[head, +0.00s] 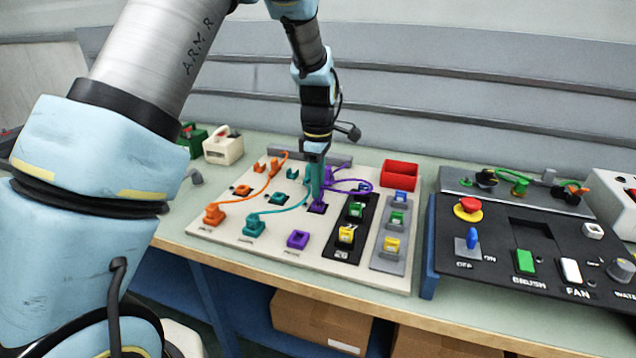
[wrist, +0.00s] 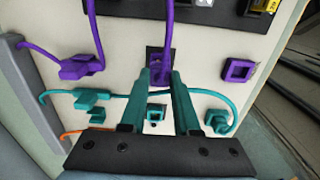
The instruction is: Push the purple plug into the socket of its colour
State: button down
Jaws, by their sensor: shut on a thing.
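My gripper (head: 315,183) points down over the panel, its teal fingers shut on the purple plug. In the wrist view the plug (wrist: 160,70) sits between the fingertips (wrist: 163,80), with its purple cable rising from it. The plug is right at a dark, purple-rimmed square socket (head: 317,209) in the panel's middle row. The fingers partly hide this spot, and I cannot tell how deep the plug sits. A purple square holder (head: 298,240) in the front row is empty; it also shows in the wrist view (wrist: 240,70).
An orange plug (head: 213,215) and a teal plug (head: 253,227) with cables stand in the front row. A black strip with coloured switches (head: 347,234) is close on the right. A red bin (head: 400,173) stands behind, and a black control panel (head: 520,250) lies farther right.

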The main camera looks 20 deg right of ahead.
jog(key=shift+f, duration=0.4)
jog(key=shift+f+b, duration=0.55)
jog(key=shift+f, duration=0.05)
jog(key=shift+c, duration=0.4)
grip_release()
jog(key=shift+r, duration=0.2)
notch_tip(320, 180, up, 8)
jog(key=p, duration=0.7)
jog(key=shift+r, duration=0.2)
jog(key=shift+f, duration=0.1)
